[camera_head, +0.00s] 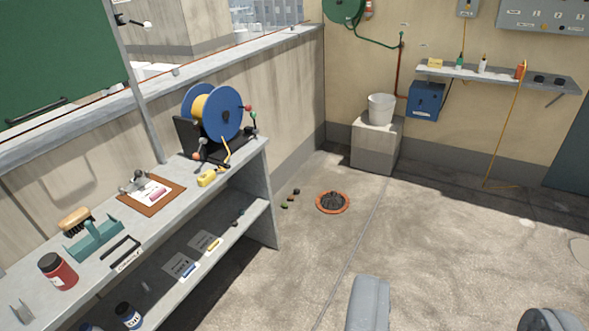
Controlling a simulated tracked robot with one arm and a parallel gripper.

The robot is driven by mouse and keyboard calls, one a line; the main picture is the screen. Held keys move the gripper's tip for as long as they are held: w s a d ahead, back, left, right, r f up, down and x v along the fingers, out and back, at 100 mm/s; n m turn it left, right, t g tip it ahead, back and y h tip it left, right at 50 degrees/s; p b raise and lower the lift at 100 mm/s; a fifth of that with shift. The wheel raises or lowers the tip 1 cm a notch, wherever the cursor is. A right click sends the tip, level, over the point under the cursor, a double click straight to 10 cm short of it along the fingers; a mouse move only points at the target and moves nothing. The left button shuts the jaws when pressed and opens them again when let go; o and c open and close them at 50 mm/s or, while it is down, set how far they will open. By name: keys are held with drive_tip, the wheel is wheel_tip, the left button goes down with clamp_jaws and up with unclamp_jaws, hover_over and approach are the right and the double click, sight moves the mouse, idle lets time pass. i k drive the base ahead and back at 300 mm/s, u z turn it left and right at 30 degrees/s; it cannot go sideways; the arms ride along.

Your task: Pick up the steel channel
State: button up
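A small grey metal piece (20,310), which looks like the steel channel, stands on the near left end of the grey workbench (222,170). It is small in the picture, close to the left edge, so its full shape is hard to tell. My gripper (459,297) shows at the bottom right as two grey fingers set wide apart. It is open, with only bare floor seen between the fingers. It is well to the right of the bench and apart from the metal piece.
Near the metal piece are a red jar (58,271), a teal holder (95,240) and a brush (74,219). A clipboard (152,195) and a blue cable reel (213,112) stand farther along. An orange-rimmed drain (333,202) lies in the otherwise mostly clear floor.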

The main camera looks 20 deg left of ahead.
sight(23, 315)
drive_tip(key=u, duration=0.65)
drive_tip(key=i, duration=1.2)
drive_tip(key=u, duration=0.85)
drive_tip(key=k, duration=0.6)
drive_tip(key=u, duration=0.2)
drive_tip(key=i, duration=0.7)
drive_tip(key=z, duration=0.15)
